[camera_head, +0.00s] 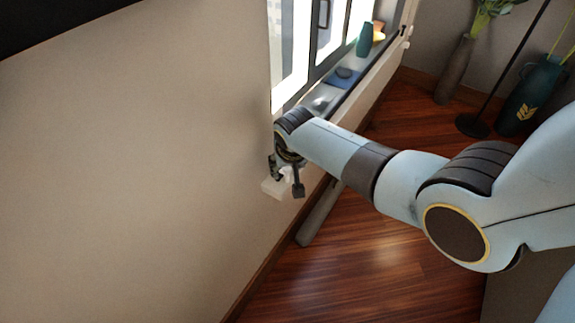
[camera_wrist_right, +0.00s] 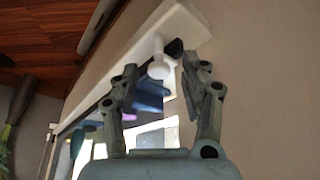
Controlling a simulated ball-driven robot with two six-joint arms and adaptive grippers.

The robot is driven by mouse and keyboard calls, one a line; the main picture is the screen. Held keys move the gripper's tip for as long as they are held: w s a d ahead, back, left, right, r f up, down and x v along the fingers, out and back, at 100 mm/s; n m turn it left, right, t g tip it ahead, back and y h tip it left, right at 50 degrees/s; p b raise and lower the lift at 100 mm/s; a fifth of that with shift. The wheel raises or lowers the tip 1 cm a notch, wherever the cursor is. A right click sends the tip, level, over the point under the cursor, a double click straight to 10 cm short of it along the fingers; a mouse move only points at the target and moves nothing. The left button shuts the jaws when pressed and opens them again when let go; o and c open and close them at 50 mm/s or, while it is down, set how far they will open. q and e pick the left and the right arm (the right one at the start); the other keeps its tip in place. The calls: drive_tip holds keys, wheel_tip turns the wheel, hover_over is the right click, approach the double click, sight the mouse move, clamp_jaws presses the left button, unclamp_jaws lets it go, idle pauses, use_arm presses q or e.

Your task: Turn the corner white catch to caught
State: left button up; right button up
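My right gripper (camera_head: 287,178) is at the near end of the white window sill, below the window's near corner. In the right wrist view its two fingers (camera_wrist_right: 160,66) stand apart. A small white catch (camera_wrist_right: 158,70) with a round end and a short stem shows between the fingertips, against the sill's underside or edge. I see a gap on either side of it, so no clear grip. A dark piece sits just beside the stem. In the head view my gripper and wrist hide the catch. My left gripper is not in view.
The window sill (camera_head: 384,72) carries a teal vase (camera_head: 365,40), a blue item (camera_head: 342,80) and other small things. A bare wall (camera_head: 130,170) fills the left. Tall vases and a dark stand (camera_head: 472,126) are at the far right. The wooden floor (camera_head: 370,260) is mostly clear.

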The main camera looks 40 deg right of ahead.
drive_tip(key=v, duration=1.2)
idle(0.5)
